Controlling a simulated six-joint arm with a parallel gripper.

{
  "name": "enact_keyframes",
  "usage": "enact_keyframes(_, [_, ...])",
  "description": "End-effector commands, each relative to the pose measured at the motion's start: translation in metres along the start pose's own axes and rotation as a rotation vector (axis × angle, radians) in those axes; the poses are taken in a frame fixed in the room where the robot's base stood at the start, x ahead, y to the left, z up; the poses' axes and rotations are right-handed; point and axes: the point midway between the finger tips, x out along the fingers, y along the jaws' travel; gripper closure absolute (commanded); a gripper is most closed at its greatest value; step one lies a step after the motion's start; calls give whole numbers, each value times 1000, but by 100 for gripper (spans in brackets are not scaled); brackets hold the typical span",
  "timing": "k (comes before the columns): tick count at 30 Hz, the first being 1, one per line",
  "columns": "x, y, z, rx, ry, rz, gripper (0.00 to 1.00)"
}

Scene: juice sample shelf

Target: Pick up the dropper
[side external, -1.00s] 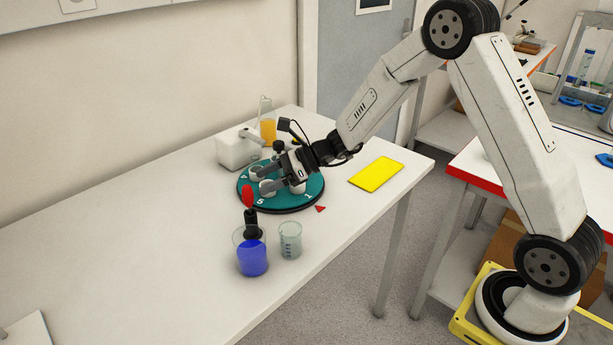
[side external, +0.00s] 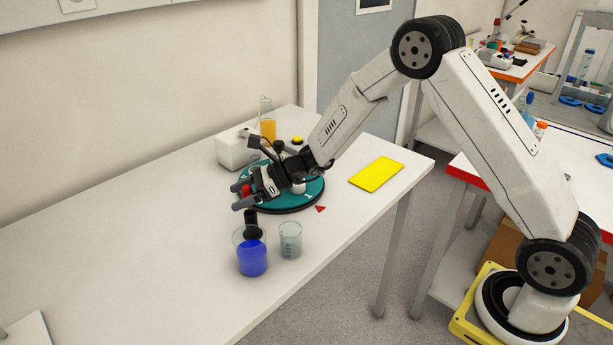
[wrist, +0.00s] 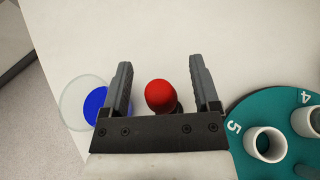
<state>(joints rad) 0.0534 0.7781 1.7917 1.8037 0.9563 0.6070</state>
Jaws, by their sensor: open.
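The dropper has a red bulb (wrist: 160,95) and a black collar (side external: 251,222). In the side view its collar is at the mouth of a glass beaker of blue liquid (side external: 253,259); its lower end is hard to make out. My gripper (side external: 240,196) is open at bulb height, with its fingers pointing left. In the wrist view my gripper (wrist: 160,65) has one finger on each side of the red bulb, with a visible gap to both. Blue liquid shows beside the left finger, partly hidden by it.
A teal numbered turntable (side external: 305,200) with white cups lies beneath and behind my gripper. A clear beaker (side external: 290,240) stands right of the blue one. A yellow pad (side external: 376,171), a flask of orange liquid (side external: 267,130) and a white device (side external: 235,152) are farther off.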

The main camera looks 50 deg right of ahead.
Motion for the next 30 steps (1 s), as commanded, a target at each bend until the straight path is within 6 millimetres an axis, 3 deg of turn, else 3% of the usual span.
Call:
enact_keyframes(16, [3,0,0,1,1,0,21])
enact_keyframes(17, [3,0,0,1,1,0,28])
enact_keyframes(22, [3,0,0,0,1,0,82])
enact_keyframes(30, [3,0,0,0,1,0,84])
